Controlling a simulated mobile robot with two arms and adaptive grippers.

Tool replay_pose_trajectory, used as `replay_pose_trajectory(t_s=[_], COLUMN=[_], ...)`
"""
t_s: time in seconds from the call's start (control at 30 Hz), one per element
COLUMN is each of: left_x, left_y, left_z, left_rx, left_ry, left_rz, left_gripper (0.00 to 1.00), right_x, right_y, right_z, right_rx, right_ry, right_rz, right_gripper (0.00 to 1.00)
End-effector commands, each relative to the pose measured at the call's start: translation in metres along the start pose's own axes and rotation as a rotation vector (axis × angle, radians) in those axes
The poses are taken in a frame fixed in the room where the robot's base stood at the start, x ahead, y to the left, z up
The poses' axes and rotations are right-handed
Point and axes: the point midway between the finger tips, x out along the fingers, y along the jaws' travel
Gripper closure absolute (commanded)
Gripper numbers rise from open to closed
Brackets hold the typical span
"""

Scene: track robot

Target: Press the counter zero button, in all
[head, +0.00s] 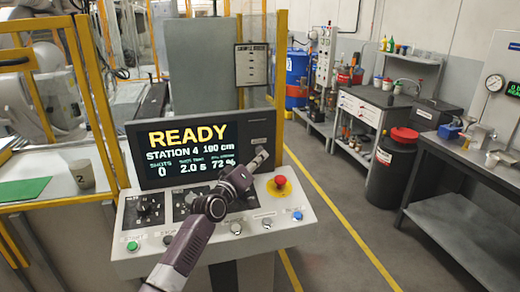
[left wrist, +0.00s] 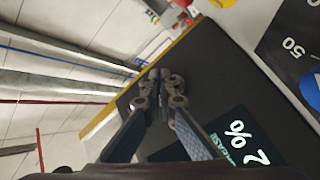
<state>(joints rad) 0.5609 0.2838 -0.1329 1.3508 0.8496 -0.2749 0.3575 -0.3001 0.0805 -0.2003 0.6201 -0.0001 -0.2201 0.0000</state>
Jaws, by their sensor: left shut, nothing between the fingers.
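The control console (head: 130,265) stands in front of me with a lit screen (head: 160,150) reading READY, station 4, 190 cm and shots 0. Along its front edge are a green button (head: 132,246), a pale button (head: 235,227), another pale button (head: 267,222) and a blue button (head: 297,215). Their labels are too small to read, so I cannot tell which is the counter zero button. My left gripper (head: 262,154) is shut and empty, in front of the screen's right part, above the panel. Its closed fingers (left wrist: 158,82) also show in the left wrist view. My right gripper is not in view.
A red mushroom button (head: 280,181) on a yellow base sits right of my left gripper. Dials (head: 150,205) sit on the panel's left, and my arm hides part of its middle. A yellow guard frame stands left; benches and a red-lidded drum (head: 392,170) stand right.

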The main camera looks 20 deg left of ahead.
Motion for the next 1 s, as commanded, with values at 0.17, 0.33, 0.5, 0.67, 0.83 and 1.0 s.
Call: replay_pose_trajectory(t_s=[0.17,0.33,0.5,0.67,0.83,1.0], left_x=[0.000,-0.004,-0.015,-0.026,-0.034,-0.035], left_y=[0.000,0.005,0.015,0.022,0.026,0.025], left_z=[0.001,0.002,0.010,0.018,0.025,0.026], left_rx=[0.000,-0.002,-0.002,-0.002,-0.001,0.000], left_ry=[0.000,-0.002,-0.003,-0.002,-0.001,0.000], left_rz=[0.000,0.000,-0.001,0.000,0.000,0.001], left_gripper=[1.00,1.00,1.00,1.00,1.00,1.00], right_x=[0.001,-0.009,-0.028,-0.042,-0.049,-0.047], right_y=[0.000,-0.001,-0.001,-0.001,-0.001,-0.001], right_z=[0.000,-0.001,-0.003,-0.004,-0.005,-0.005], right_rx=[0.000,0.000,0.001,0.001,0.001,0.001], right_ry=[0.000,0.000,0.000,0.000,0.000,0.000], right_rz=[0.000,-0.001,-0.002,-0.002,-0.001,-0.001], right_gripper=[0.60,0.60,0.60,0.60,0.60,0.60])
